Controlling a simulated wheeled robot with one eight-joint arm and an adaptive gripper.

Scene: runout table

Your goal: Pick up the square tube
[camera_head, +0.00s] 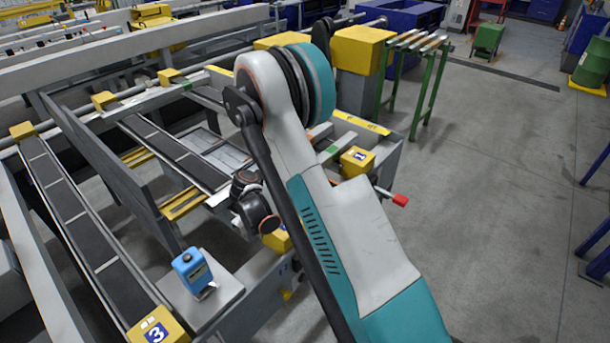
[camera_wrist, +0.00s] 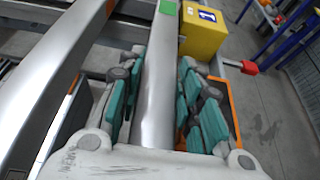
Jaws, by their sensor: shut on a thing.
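The square tube (camera_wrist: 158,95) is a smooth grey metal length running up the middle of the wrist view. It passes between the teal-padded fingers of my gripper (camera_wrist: 160,70), which are shut on it from both sides. Its near end is hidden behind the gripper's palm. In the head view my gripper (camera_head: 254,203) shows only in part, left of my arm, over the runout table. My arm covers that area, and I cannot make out the tube there. Whether the tube still touches the table cannot be told.
A yellow block marked 1 (camera_wrist: 203,32) and a red-tipped handle (camera_wrist: 250,67) stand just right of the tube. A thick grey beam (camera_wrist: 62,82) runs at left. A blue device (camera_head: 192,270) and yellow block marked 3 (camera_head: 158,328) sit nearby. Floor at right is mostly open.

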